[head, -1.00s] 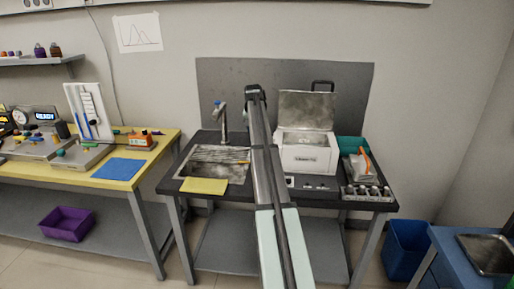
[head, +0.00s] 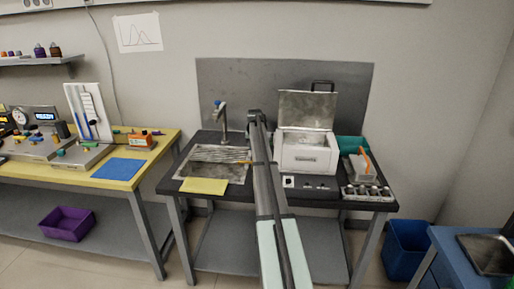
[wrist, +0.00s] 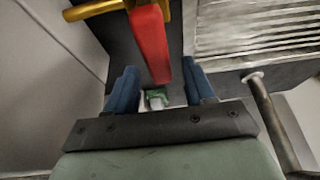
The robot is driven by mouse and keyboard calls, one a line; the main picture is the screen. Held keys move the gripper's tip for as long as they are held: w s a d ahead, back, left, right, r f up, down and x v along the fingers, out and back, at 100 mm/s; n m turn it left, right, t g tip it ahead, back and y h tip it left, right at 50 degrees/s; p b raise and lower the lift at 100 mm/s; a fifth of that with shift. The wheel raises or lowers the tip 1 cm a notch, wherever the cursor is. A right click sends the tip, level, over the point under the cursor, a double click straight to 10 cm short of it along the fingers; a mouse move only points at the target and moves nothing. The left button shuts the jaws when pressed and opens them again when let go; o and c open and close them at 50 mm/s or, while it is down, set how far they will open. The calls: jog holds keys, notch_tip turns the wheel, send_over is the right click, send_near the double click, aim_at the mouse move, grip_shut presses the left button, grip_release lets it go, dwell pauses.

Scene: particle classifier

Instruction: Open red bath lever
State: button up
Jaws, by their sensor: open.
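A red lever (wrist: 150,43) shows in the wrist view, running down from the top between my gripper's two blue fingers. Its upper end meets a yellow-brass bar (wrist: 97,9). My gripper (wrist: 160,78) is open, with one finger on each side of the lever's lower end. I cannot tell whether either finger touches it. A small green and white part (wrist: 157,97) shows between the fingers below the lever. In the head view my arm reaches over the dark bench (head: 165,186). The lever and my fingers cannot be made out there.
In the wrist view a ribbed metal surface (wrist: 255,25) and a metal pipe (wrist: 268,112) lie to the right. The head view shows a sink (head: 188,166), a tap (head: 222,122) and a white box with a raised lid (head: 305,152), with a yellow sheet (head: 203,186) at the bench front.

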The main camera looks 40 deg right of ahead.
jog(key=shift+d+f, duration=0.1)
jog(key=shift+f, duration=0.15)
jog(key=shift+c, duration=0.4)
grip_shut()
